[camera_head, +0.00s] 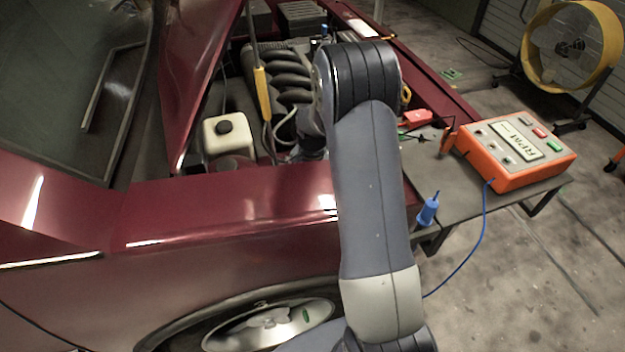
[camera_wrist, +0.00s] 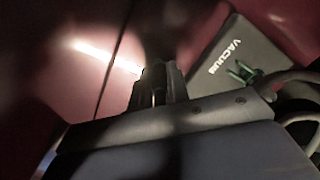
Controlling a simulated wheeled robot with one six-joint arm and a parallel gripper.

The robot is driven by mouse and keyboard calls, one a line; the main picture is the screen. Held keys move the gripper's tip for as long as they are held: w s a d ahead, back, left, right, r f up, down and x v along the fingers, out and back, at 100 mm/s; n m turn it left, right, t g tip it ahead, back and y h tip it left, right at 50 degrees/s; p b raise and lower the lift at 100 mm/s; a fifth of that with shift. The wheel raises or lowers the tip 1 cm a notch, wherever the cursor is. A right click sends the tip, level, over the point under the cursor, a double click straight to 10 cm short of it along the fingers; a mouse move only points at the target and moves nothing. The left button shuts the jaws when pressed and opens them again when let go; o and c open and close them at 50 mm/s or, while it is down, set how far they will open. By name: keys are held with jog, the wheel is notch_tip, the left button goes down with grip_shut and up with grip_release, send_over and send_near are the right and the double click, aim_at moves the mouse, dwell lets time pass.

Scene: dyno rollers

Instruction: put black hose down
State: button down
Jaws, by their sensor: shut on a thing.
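My gripper (camera_wrist: 156,88) is shut on a slim dark thing, which I take to be the black hose; little of it shows between the fingers. In the wrist view, dark red bodywork lies behind the fingers. A dark curved hose (camera_wrist: 288,77) shows at the right edge of that view; I cannot tell whether it joins the held piece. A dark block marked VACUUM (camera_wrist: 232,62) with a green piece (camera_wrist: 243,72) on it lies right of the fingers. In the head view, my arm hides the fingertips and the held hose, over the open engine bay.
The engine bay holds a white reservoir (camera_head: 228,136) and a yellow-handled rod (camera_head: 262,94). The red fender (camera_head: 230,205) lies in front. A grey side table (camera_head: 425,172) carries an orange RPM box (camera_head: 515,152), clips and cables. A yellow fan (camera_head: 571,47) stands at the back right.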

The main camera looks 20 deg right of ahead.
jog(key=shift+f, duration=0.2)
jog(key=c, duration=1.4)
grip_release()
jog(key=shift+o, duration=0.2)
jog(key=shift+r, duration=0.1)
notch_tip(320, 180, up, 12)
jog(key=shift+r, duration=0.15)
notch_tip(320, 180, down, 12)
jog(key=r, duration=0.3)
jog(key=shift+w+r, duration=0.2)
jog(key=shift+r, duration=0.15)
